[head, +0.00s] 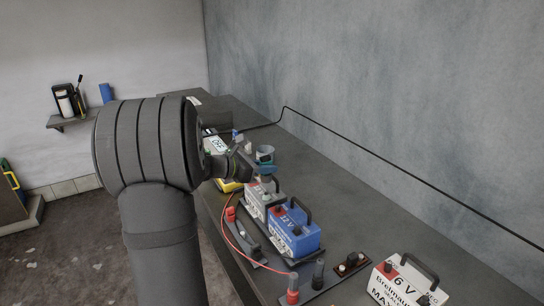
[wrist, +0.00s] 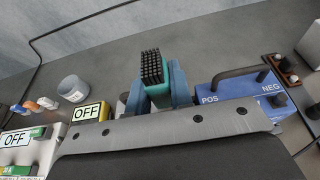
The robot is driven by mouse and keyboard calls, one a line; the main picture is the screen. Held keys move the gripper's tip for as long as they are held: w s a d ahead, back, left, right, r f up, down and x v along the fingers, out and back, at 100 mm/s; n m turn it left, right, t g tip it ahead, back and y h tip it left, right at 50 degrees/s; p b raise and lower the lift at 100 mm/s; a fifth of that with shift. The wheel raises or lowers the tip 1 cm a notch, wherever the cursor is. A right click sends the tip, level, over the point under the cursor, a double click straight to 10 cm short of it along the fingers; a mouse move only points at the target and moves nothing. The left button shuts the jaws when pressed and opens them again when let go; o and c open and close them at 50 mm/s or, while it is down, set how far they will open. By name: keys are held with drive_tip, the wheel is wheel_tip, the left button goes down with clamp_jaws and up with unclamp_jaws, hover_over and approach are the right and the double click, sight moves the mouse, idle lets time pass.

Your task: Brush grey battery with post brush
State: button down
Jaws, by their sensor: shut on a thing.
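The post brush (wrist: 155,73) shows in the wrist view, with a teal body and a block of black bristles. My gripper (wrist: 158,95) is shut on it, one blue finger on each side. In the head view my gripper (head: 264,170) is over the far end of the grey battery (head: 263,199), which stands on the bench beside the blue 12 V battery (head: 295,237). The gripper body hides most or all of the grey battery in the wrist view. I cannot tell whether the bristles touch a post.
The blue battery (wrist: 240,92) is close on the right in the wrist view. A grey cup (wrist: 73,88) and a yellow box marked OFF (wrist: 89,112) are on the left. A white 6 V battery (head: 405,281) stands at the near right. A red cable (head: 245,252) loops along the bench front.

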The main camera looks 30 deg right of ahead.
sight(261, 178)
idle(0.3)
drive_tip(key=shift+f, duration=1.95)
drive_tip(key=shift+f, duration=1.35)
drive_tip(key=c, duration=1.2)
unclamp_jaws()
drive_tip(key=v, duration=1.7)
drive_tip(key=shift+a, duration=0.15)
